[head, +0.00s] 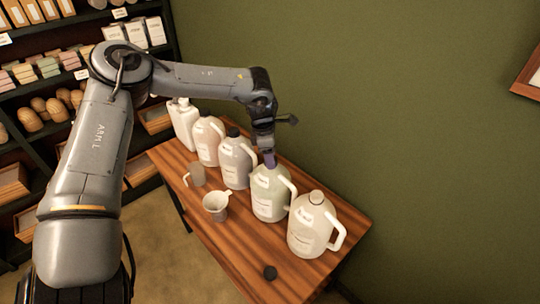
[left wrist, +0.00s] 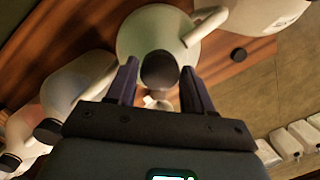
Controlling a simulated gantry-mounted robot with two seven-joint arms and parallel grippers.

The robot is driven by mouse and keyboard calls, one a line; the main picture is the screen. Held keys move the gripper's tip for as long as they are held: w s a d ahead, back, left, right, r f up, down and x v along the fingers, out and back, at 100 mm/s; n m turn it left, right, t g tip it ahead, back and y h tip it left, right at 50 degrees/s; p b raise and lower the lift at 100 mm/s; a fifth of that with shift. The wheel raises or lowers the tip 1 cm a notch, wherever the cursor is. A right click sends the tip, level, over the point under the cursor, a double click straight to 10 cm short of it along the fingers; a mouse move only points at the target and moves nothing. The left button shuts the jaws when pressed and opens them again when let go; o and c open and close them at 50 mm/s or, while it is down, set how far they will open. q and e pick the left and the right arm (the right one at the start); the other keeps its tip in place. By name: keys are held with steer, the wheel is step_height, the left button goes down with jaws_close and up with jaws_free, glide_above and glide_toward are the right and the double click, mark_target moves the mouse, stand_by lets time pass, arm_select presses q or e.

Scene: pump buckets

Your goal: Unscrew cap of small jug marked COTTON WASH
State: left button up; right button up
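Several jugs with labels too small to read stand in a row on the wooden table, so I cannot tell which is marked COTTON WASH. My left gripper (head: 268,160) points down over a pale green jug (head: 270,196), second from the near end. In the left wrist view, that jug's round black cap (left wrist: 160,70) sits on its neck between the two fingers of my left gripper (left wrist: 160,82). The fingers straddle the cap, with narrow gaps seeming to show at its sides. My right gripper is in neither view.
A cream jug (head: 311,228) stands beside it at the near end. A loose dark cap (head: 270,272) lies on the table (head: 240,248). A green wall is behind.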

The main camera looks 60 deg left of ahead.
arm_select(q)
steer(key=c, duration=0.6)
steer(key=shift+f+n+b, duration=0.1)
steer(key=shift+n+b, duration=0.35)
steer(key=shift+n, duration=0.45)
steer(key=n+y+b, duration=0.1)
steer(key=n+b, duration=0.1)
steer(key=n, duration=0.3)
steer(key=shift+n, duration=0.3)
steer(key=n+b, duration=0.1)
steer(key=n, duration=0.3)
steer(key=shift+n+y+b, duration=0.3)
steer(key=shift+y+b, duration=0.1)
steer(key=n, duration=0.3)
steer(key=shift+b, duration=0.3)
steer(key=o, duration=1)
steer(key=shift+a, duration=0.1)
